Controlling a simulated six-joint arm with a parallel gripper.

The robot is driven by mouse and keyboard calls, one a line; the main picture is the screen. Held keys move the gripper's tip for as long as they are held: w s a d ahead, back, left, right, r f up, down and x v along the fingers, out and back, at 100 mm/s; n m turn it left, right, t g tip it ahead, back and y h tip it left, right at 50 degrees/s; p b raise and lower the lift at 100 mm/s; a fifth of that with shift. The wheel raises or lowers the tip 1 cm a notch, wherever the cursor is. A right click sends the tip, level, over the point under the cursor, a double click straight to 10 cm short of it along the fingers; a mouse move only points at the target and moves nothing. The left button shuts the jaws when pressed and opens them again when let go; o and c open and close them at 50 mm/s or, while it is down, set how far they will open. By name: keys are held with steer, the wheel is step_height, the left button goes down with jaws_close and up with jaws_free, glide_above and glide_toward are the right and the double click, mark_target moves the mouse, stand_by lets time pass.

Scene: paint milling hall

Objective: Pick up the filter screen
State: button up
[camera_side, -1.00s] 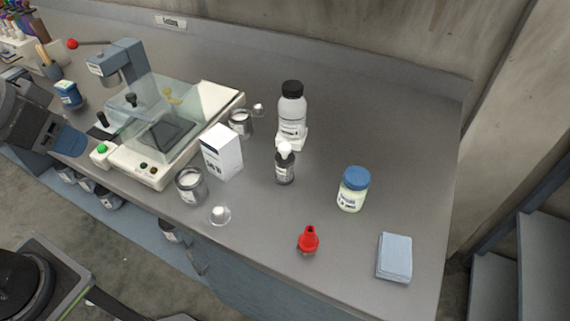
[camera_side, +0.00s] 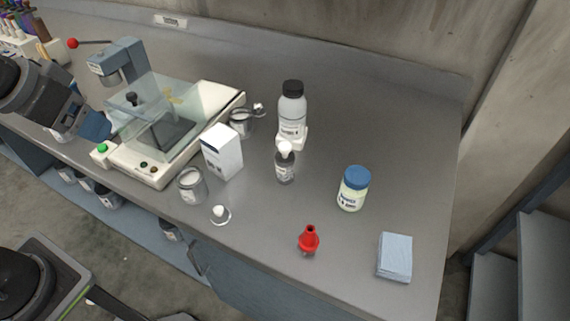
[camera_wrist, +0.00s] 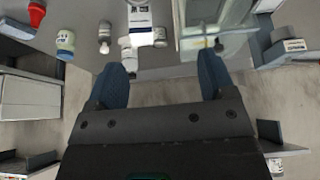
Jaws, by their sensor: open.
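I cannot pick out the filter screen for certain. A small clear disc with a white knob (camera_side: 220,214) lies near the counter's front edge, and a small round piece (camera_side: 258,109) lies behind an open metal can (camera_side: 240,122); either is too small to name. My gripper (camera_side: 97,126) is at the left, by the front left corner of the glass-shielded machine, well away from both. In the wrist view its two blue fingers (camera_wrist: 160,76) are wide apart, with nothing held between them.
The machine (camera_side: 150,165) fills the counter's left. A white box (camera_side: 222,151), a second can (camera_side: 191,185), a black-capped bottle (camera_side: 291,112), a small dark bottle (camera_side: 285,168), a blue-lidded jar (camera_side: 353,189), a red-topped piece (camera_side: 309,240) and blue cloths (camera_side: 395,257) stand rightward. The back right is clear.

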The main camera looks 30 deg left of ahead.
steer(key=w+d, duration=0.4)
steer(key=w, duration=0.2)
glide_above(285, 156)
steer(key=s, duration=0.6)
step_height(285, 156, down, 9)
steer(key=shift+g, duration=0.5)
steer(key=shift+w+x, duration=0.15)
steer(key=shift+x, duration=3.25)
steer(key=shift+w+x, duration=0.2)
steer(key=shift+x, duration=3.25)
steer(key=shift+r, duration=0.2)
steer(key=c, duration=1.1)
